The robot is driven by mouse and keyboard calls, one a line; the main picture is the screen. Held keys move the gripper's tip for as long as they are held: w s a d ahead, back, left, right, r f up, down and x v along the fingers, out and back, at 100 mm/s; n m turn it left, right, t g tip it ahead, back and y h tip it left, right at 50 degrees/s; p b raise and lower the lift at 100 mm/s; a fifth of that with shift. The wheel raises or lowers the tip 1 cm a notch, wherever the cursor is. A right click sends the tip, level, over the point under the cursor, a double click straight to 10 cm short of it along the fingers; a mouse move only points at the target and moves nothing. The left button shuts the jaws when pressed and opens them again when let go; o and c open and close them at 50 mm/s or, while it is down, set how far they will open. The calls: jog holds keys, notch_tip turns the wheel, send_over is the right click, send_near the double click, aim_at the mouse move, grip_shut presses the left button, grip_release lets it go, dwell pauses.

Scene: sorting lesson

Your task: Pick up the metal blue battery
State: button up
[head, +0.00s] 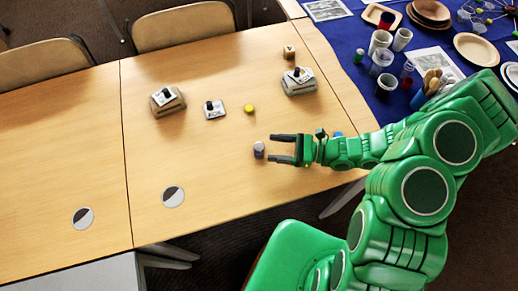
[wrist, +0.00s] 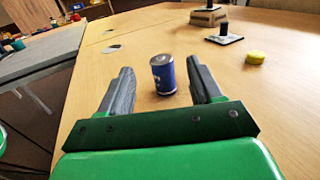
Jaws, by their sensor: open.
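The metal blue battery (wrist: 163,78) stands upright on the wooden table, a blue cylinder with a grey top. In the head view the battery (head: 258,150) is just left of the fingertips of my gripper (head: 271,148). In the wrist view my gripper (wrist: 165,80) is open, with one finger on each side of the battery and a gap to both. The battery appears at or just beyond the fingertips; how far it is between them I cannot tell. Nothing is held.
A yellow round object (head: 249,108), a small card with a black knob (head: 214,109) and two block stacks (head: 167,101) (head: 298,81) stand further back. A wooden cube (head: 289,51) is behind them. Two round discs (head: 173,196) (head: 83,218) lie front left. The table around the battery is clear.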

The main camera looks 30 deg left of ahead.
aim_at(259, 150)
jog(key=shift+a+f, duration=0.1)
jog(key=shift+f, duration=0.25)
jog(key=shift+x, duration=3.85)
jog(key=c, duration=1.1)
